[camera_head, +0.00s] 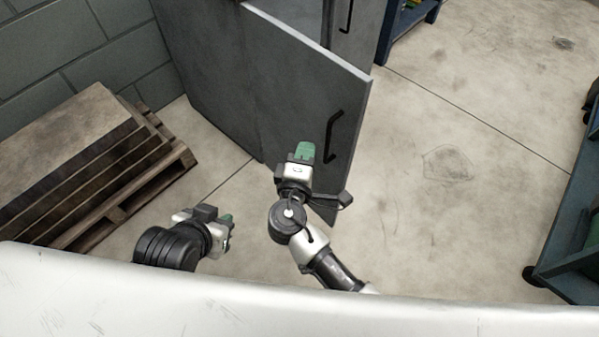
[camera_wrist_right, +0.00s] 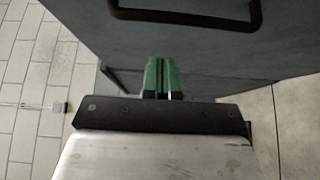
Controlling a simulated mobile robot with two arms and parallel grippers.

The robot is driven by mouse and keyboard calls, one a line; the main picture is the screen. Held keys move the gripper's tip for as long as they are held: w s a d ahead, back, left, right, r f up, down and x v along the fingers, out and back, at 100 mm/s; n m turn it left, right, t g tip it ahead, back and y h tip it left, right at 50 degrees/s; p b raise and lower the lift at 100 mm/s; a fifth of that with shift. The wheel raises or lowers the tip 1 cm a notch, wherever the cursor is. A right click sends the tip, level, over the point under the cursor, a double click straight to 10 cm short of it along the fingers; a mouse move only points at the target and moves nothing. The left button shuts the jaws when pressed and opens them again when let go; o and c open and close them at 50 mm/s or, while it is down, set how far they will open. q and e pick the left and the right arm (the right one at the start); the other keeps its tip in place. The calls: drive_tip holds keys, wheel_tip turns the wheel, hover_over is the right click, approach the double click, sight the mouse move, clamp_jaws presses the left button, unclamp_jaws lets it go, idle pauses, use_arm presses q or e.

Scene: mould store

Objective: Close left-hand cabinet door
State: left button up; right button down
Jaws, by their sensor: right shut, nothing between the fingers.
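The left-hand cabinet door (camera_head: 300,85) is a grey panel that stands wide open, swung out from the grey cabinet (camera_head: 205,60). Its black bar handle (camera_head: 333,135) is near the free edge; a black handle (camera_wrist_right: 185,18) also shows at the top of the right wrist view. My right gripper (camera_head: 305,150) has green fingertips, is shut and empty, and is in front of the door's face, left of the handle. Its fingertips (camera_wrist_right: 162,76) point at the grey panel; I cannot tell whether they touch it. My left gripper (camera_head: 226,218) is lower left, away from the door, its fingers mostly hidden.
A wooden pallet stack (camera_head: 75,150) stands at the left by the block wall (camera_head: 60,35). A blue-grey cart or shelf (camera_head: 570,220) is at the right edge. The concrete floor (camera_head: 450,160) right of the door is clear.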

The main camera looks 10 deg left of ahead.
drive_tip(key=shift+w+d, duration=0.55)
drive_tip(key=shift+d, duration=0.25)
drive_tip(key=shift+w+d, duration=0.5)
drive_tip(key=shift+d, duration=0.25)
